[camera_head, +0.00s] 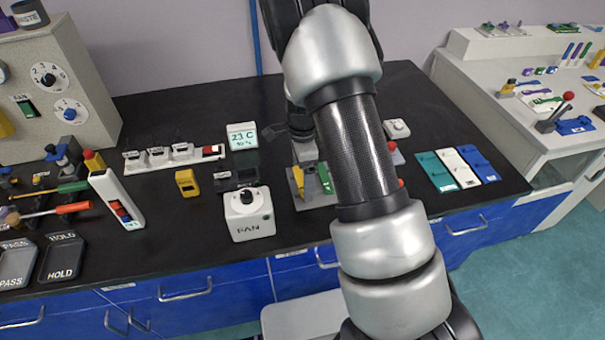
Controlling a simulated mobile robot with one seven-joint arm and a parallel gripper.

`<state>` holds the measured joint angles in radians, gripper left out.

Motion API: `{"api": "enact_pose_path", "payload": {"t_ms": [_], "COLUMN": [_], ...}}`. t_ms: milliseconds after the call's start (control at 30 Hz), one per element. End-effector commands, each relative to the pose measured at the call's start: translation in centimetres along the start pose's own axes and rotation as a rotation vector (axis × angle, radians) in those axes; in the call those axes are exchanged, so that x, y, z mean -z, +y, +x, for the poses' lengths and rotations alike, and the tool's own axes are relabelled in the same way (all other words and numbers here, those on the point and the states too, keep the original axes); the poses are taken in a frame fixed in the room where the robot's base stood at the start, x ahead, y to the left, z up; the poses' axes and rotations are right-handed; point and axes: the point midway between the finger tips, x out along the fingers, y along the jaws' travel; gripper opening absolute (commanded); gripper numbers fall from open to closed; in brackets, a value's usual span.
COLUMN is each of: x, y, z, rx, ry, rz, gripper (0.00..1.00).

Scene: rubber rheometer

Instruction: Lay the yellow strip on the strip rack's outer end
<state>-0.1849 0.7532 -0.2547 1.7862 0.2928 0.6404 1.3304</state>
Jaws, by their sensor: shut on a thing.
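My gripper (304,159) is partly hidden behind my own arm, over the grey plate at the middle of the black bench. Its fingertips are too small to make out clearly. A yellow strip (298,181) shows right below it, and my gripper appears shut on it. A green strip (324,177) stands just to the right of the yellow one. The grey plate (311,202), which looks like the strip rack, lies under both strips. Its right part is hidden by my arm. I cannot tell whether the yellow strip touches the plate.
A 23 C display (242,136) and a yellow device (187,183) are further left. Teal, white and blue trays (470,160) lie to the right.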

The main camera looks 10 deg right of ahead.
Motion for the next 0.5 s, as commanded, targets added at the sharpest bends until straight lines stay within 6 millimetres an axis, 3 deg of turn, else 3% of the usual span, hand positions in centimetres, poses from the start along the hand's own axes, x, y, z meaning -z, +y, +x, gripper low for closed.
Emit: {"api": "enact_pose_path", "payload": {"t_ms": [100,133,167,500], "x": [0.00,0.00,0.00,-0.01], "y": [-0.01,-0.02,-0.02,-0.09], "z": [0.31,0.24,0.21,-0.62], "rx": [0.000,0.001,0.001,0.003], "ry": [0.000,0.000,0.000,0.000], "rz": [0.000,0.000,0.000,-0.001], "gripper": [0.72,0.96,1.00,1.00]}}
